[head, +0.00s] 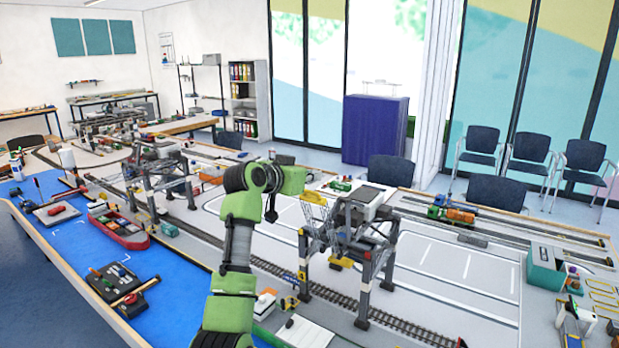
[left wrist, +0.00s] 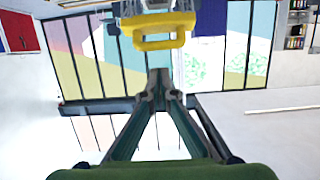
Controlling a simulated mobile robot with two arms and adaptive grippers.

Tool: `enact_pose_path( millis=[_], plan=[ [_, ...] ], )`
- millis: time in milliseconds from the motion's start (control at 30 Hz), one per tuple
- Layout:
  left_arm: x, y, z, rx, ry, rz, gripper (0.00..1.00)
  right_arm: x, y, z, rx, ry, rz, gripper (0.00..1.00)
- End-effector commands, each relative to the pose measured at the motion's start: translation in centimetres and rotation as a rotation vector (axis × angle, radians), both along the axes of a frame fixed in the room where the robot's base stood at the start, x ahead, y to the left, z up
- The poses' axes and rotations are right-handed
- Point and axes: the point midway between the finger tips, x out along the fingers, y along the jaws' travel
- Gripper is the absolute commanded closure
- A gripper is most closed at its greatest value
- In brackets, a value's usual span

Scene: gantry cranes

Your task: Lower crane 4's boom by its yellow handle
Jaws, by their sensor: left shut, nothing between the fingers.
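A grey gantry crane (head: 372,235) with a lattice boom (head: 318,228) stands over the track right of centre in the head view. A yellow handle (head: 315,198) shows at the boom's upper end. In the left wrist view a yellow handle (left wrist: 158,44), a loop shape, hangs at the top centre, beyond my fingertips and apart from them. My left gripper (head: 271,213) is left of this crane in the head view, partly hidden by its own wrist. Its fingers (left wrist: 160,82) are together with nothing between them. I cannot read a crane number. My right gripper is not in view.
Another gantry crane (head: 162,172) stands further left. A red boat (head: 118,231) lies on the blue surface (head: 85,258). Rail track (head: 395,325) runs beneath the near crane. An orange and white vehicle (head: 264,303) stands close to my arm. A green and orange train (head: 452,214) is behind right.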

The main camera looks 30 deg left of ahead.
Motion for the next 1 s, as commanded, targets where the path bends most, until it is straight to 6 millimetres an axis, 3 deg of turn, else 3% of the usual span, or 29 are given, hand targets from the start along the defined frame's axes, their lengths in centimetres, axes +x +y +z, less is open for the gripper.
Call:
enact_pose_path(
  millis=[300, 667, 867, 1000],
  plan=[
    [-1.7, 0.1, -2.2, -0.001, 0.001, -0.001, 1.00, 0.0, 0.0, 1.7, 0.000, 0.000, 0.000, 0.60],
    [-1.8, 0.1, -2.4, -0.001, 0.000, -0.001, 1.00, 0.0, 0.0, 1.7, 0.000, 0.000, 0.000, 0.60],
    [-1.7, 0.2, -2.8, -0.001, -0.015, 0.001, 1.00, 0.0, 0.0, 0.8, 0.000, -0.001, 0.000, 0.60],
    [-1.6, 0.2, -3.5, -0.002, -0.052, -0.001, 1.00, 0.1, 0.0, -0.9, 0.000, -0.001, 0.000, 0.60]
  ],
)
